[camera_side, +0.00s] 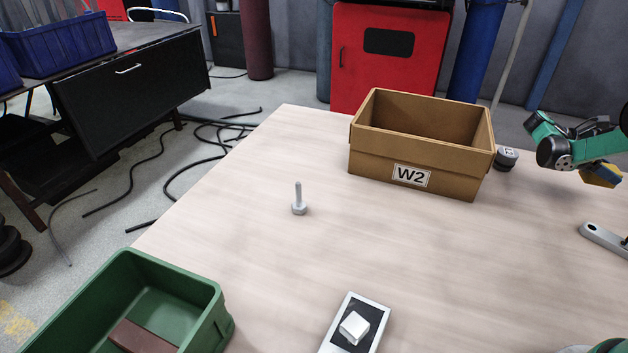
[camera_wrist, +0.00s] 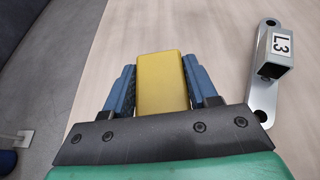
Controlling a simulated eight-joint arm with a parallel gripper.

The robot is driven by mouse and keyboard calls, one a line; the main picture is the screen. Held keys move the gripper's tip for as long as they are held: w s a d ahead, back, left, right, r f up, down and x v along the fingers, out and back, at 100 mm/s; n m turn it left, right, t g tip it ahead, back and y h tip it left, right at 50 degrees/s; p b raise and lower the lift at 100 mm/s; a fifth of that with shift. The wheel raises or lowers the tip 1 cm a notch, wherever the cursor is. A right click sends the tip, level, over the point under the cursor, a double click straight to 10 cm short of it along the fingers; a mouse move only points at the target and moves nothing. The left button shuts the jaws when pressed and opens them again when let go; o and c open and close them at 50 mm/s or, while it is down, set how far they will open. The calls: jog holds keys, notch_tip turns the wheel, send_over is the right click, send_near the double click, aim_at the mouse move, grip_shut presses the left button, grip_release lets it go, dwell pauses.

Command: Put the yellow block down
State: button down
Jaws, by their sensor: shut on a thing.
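The yellow block (camera_wrist: 162,80) is clamped between the two blue fingers of my gripper (camera_wrist: 160,92) in the wrist view. In the side view my gripper (camera_side: 610,170) is at the far right edge, partly cut off by the frame. The yellow block (camera_side: 598,178) shows there below the blue fingers and appears to be above the table (camera_side: 420,260). Its sides against the fingers are hidden.
A galvanized bracket (camera_side: 603,240), labelled L3 in the wrist view (camera_wrist: 264,90), lies near the block. The W2 box (camera_side: 375,162), a dark cylinder (camera_side: 507,159), an upright bolt (camera_side: 299,202), a green bin (camera_side: 205,290) and a white block (camera_side: 354,327) stand elsewhere. The table middle is clear.

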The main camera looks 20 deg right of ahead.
aim_at(580, 200)
jog(key=shift+f, duration=2.4)
jog(key=shift+f, duration=0.15)
jog(key=shift+c, duration=1.2)
grip_release()
jog(key=shift+w+a, duration=0.1)
